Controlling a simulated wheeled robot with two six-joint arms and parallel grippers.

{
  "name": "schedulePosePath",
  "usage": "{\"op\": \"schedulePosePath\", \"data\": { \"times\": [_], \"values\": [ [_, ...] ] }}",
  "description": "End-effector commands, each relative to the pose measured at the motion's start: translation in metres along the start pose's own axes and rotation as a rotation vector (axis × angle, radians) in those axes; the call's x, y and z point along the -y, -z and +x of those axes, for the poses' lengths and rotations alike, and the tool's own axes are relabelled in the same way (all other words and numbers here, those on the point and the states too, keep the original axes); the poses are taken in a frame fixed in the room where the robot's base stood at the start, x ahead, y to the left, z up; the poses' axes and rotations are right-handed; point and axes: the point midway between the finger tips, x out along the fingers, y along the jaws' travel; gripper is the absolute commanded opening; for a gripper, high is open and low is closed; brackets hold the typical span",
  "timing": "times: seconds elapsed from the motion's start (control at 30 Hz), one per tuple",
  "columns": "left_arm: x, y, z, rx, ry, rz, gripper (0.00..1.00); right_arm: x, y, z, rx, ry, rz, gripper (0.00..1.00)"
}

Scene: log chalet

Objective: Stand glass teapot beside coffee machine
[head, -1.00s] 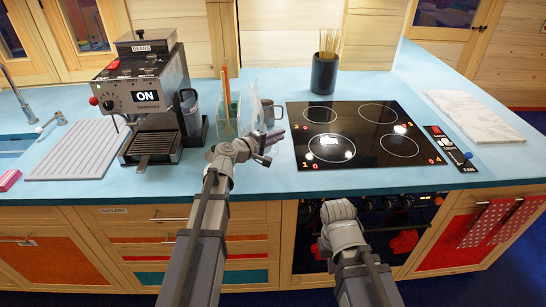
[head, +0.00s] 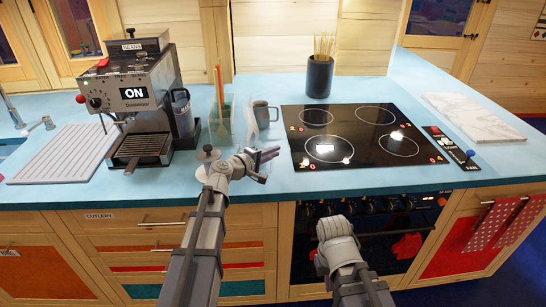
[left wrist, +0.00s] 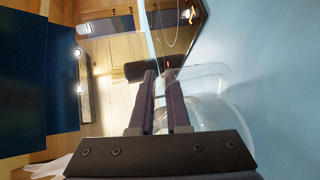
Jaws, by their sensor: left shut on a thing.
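The glass teapot (left wrist: 212,85) is clear and hard to make out; its rounded body shows beside my fingers in the left wrist view. My left gripper (head: 266,156) is shut on it, over the counter's front edge between coffee machine and hob. In the left wrist view the two dark fingers (left wrist: 158,100) run close together along the glass; which part they grip is unclear. The coffee machine (head: 127,96), silver and black with an ON display, stands upright on the counter, left of and apart from the gripper. My right gripper is hidden; only its arm shows low in front of the oven.
A clear container (head: 221,125) with orange sticks stands right of the coffee machine, near a grey mug (head: 265,114). The black hob (head: 358,135) lies right of the left gripper. A ribbed drying mat (head: 62,154) lies left of the machine. Counter in front of the container is mostly clear.

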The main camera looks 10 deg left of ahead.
Motion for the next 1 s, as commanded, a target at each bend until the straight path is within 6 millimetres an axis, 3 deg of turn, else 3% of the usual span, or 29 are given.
{"op": "schedulePosePath", "data": {
  "times": [0.27, 0.3, 0.53, 0.87, 1.0],
  "values": [
    [0.003, 0.000, 0.001, -0.001, -0.001, 0.001, 0.00, 0.000, 0.000, 0.003, 0.000, 0.000, 0.000, 0.00],
    [0.002, 0.000, 0.000, 0.000, 0.000, 0.000, 0.19, 0.000, 0.000, 0.002, 0.000, 0.000, 0.000, 0.00],
    [0.001, 0.000, 0.000, 0.000, 0.000, 0.000, 0.44, 0.000, 0.000, 0.002, 0.000, 0.000, 0.000, 0.00],
    [-0.004, 0.000, -0.001, 0.000, 0.000, 0.000, 0.44, 0.000, 0.000, -0.004, 0.000, 0.000, 0.000, 0.00],
    [-0.003, -0.001, -0.025, -0.003, 0.000, 0.000, 0.44, -0.001, 0.000, -0.007, 0.000, 0.000, 0.000, 0.00]
  ]
}}
